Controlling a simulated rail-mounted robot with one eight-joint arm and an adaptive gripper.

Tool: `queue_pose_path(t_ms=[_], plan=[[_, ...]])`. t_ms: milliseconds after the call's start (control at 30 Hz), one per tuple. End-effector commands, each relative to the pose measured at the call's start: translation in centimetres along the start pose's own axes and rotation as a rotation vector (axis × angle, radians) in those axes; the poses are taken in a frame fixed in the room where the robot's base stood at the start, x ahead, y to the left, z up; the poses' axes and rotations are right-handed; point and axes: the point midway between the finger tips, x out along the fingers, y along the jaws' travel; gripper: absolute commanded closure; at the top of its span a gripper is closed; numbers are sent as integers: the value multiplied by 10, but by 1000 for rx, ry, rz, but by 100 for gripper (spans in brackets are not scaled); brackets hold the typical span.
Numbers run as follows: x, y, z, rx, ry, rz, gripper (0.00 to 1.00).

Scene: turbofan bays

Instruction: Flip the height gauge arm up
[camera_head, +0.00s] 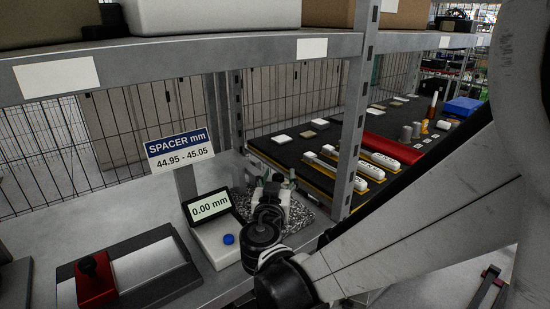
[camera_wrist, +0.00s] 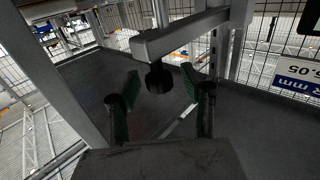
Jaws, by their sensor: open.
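The height gauge shows in the wrist view as a grey horizontal arm (camera_wrist: 185,36) with a dark round knob (camera_wrist: 159,78) hanging below it. My gripper (camera_wrist: 160,84) is open, its green-padded fingers on either side of the knob with visible gaps. I cannot tell whether either finger touches it. In the head view my gripper (camera_head: 277,179) is over the speckled gauge base (camera_head: 298,216), and my wrist hides most of the gauge. The readout (camera_head: 209,206) beside it shows 0.00 mm.
A sign (camera_head: 180,150) reads "SPACER mm 44.95 - 45.05". A shelf upright (camera_head: 354,120) stands close right of the gauge, with a shelf beam (camera_head: 230,50) above. A red block (camera_head: 95,282) on a dark plate sits at front left. A black table (camera_head: 285,148) lies behind.

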Motion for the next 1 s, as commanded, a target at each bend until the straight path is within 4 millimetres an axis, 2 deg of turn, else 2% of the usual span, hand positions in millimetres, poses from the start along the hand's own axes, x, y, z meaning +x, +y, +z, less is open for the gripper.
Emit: queue_pose_path(t_ms=[133, 433, 833, 1000], plan=[[0, 0, 0, 0, 0, 0, 59], [0, 0, 0, 0, 0, 0, 99], [-1, -2, -2, -5, -5, -3, 100], [-4, -14, -10, -32, -34, -20, 100]])
